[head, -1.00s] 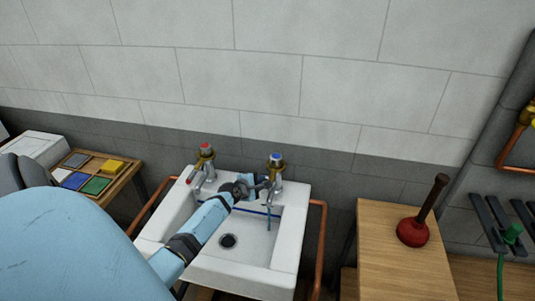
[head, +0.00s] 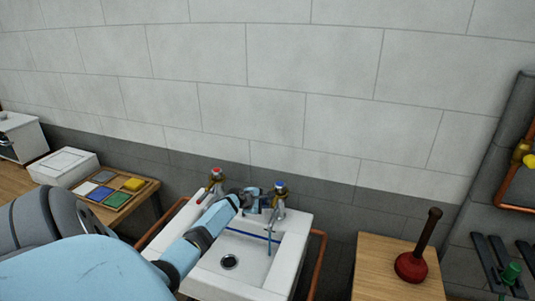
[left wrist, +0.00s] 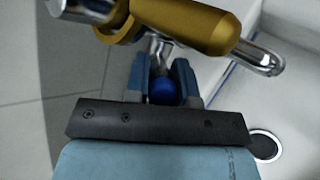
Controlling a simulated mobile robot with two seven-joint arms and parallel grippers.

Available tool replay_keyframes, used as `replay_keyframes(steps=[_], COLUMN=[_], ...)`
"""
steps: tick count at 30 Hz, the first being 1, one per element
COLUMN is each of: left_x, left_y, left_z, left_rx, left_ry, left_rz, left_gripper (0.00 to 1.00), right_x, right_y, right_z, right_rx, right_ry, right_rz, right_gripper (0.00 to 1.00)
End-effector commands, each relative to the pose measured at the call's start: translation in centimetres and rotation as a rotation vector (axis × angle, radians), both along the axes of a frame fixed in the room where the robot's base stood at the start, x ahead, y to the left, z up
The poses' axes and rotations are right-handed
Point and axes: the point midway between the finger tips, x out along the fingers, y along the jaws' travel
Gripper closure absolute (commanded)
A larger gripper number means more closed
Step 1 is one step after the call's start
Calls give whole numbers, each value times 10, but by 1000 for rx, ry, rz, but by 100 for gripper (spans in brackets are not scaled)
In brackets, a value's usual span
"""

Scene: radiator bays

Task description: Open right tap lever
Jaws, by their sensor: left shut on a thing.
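The right tap (head: 280,189) has a brass body with a blue top and a chrome spout, and stands at the back right of the white basin (head: 289,262). My left gripper (head: 262,198) is just left of this tap. In the left wrist view the brass tap body (left wrist: 185,22) crosses the top. The two fingers of my left gripper (left wrist: 162,84) are on either side of the blue-tipped tap lever (left wrist: 161,91) and shut on it. The fingers hide part of the lever. My right gripper is not in view.
The left tap (head: 215,182), with a red top, stands close to my left forearm. A plunger (head: 411,267) stands on a wooden table (head: 372,277) at the right. Copper pipe (head: 318,262) runs beside the basin. A tray of coloured blocks (head: 112,192) is at the left.

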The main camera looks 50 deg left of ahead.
Motion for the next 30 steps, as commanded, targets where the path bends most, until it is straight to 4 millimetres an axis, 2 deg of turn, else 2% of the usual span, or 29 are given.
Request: replay_keyframes(steps=[6,20,21,23,30], left_x=[1,2,2,2,2], left_y=[7,8,8,8,9], left_z=[1,1,1,1,2], left_rx=[-9,-11,-11,-11,-10], left_ry=[13,16,15,15,13], left_rz=[-2,-2,-2,-2,0], left_gripper=[100,100,68,54,52], right_x=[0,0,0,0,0], right_y=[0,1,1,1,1], right_z=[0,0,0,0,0], right_rx=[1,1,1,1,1], right_ry=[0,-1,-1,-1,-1], right_rz=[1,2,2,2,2], right_gripper=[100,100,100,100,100])
